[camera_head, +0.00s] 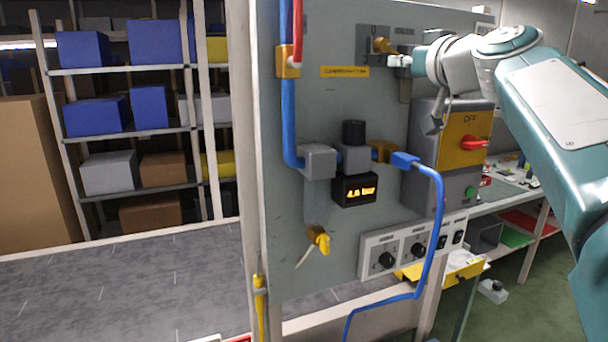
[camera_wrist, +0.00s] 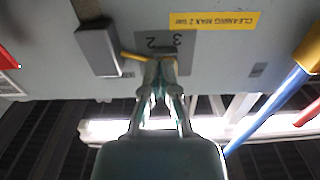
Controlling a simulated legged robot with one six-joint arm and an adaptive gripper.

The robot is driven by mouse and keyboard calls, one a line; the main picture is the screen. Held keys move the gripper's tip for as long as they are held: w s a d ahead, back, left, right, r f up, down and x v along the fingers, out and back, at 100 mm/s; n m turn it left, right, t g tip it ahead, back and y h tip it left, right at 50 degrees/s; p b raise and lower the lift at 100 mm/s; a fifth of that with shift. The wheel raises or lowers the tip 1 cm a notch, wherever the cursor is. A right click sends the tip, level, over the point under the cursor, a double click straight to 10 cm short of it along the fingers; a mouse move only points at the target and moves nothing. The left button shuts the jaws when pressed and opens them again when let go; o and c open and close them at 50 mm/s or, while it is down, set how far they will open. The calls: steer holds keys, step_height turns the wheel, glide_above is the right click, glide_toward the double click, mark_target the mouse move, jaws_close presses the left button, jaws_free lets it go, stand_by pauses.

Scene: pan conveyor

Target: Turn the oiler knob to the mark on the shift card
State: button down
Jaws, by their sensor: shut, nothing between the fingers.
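Two black knobs sit on a pale control box (camera_head: 368,264) at the panel's lower right, a left knob (camera_head: 386,260) and a right knob (camera_head: 418,249). Their labels are too small to read, so I cannot tell which is the oiler knob. No shift card is readable. My gripper (camera_head: 394,61) is shut and empty at the panel's top, well above the knobs. In the wrist view, my gripper (camera_wrist: 160,66) points at a grey plate marked 2 and 3 (camera_wrist: 147,40), close by a yellow lever (camera_wrist: 131,56). I cannot tell whether they touch.
A pressure display (camera_head: 355,190) reads about 4.0 bar. A blue hose (camera_head: 438,215) loops beside the knobs. A yellow holder with paper (camera_head: 462,269) sits below the knobs. Shelves (camera_head: 130,70) stand left.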

steer(key=v, duration=0.3)
steer(key=shift+s+d, duration=0.1)
steer(key=shift+s, duration=0.05)
steer(key=s+f+m+g+h, duration=0.1)
steer(key=s+f+g+h, duration=0.1)
steer(key=s+f, duration=0.7)
steer(key=s+a+f+m+g+h, duration=0.1)
steer(key=s+f+g, duration=0.4)
steer(key=f, duration=1.4)
steer(key=s+f+m+g+h, duration=0.2)
steer(key=s+f+g+h, duration=0.1)
steer(key=s+f, duration=0.9)
step_height(320, 180, down, 3)
steer(key=shift+s+a+r+g+h, duration=0.3)
steer(key=shift+a+g+h, duration=0.1)
steer(key=shift+g, duration=0.1)
